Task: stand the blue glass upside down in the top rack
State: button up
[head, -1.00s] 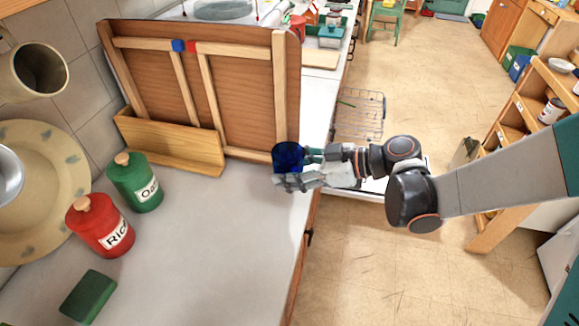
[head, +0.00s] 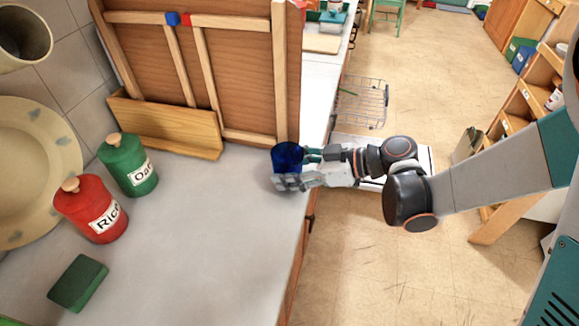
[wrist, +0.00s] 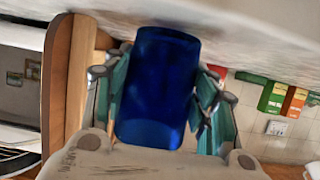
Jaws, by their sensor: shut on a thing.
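The blue glass (head: 287,158) is at the right edge of the counter, in front of the wooden board. My gripper (head: 290,172) is shut on it from the right. In the wrist view the blue glass (wrist: 160,85) sits between the two fingers of my gripper (wrist: 160,95). I cannot tell whether the glass touches the counter. A wire rack (head: 362,103) stands out from the counter front, beyond my arm. Below it a white open door (head: 425,158) shows, partly hidden by my arm.
The large wooden board (head: 235,75) stands on the counter (head: 200,240) behind the glass. A green canister (head: 127,165), a red canister (head: 92,208) and a green block (head: 78,283) are at left. The floor (head: 370,270) right of the counter is clear.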

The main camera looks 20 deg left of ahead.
jog(key=shift+f+b, duration=0.35)
jog(key=shift+f, duration=0.05)
dwell(0.4)
jog(key=o, duration=1.3)
jog(key=shift+o, duration=0.2)
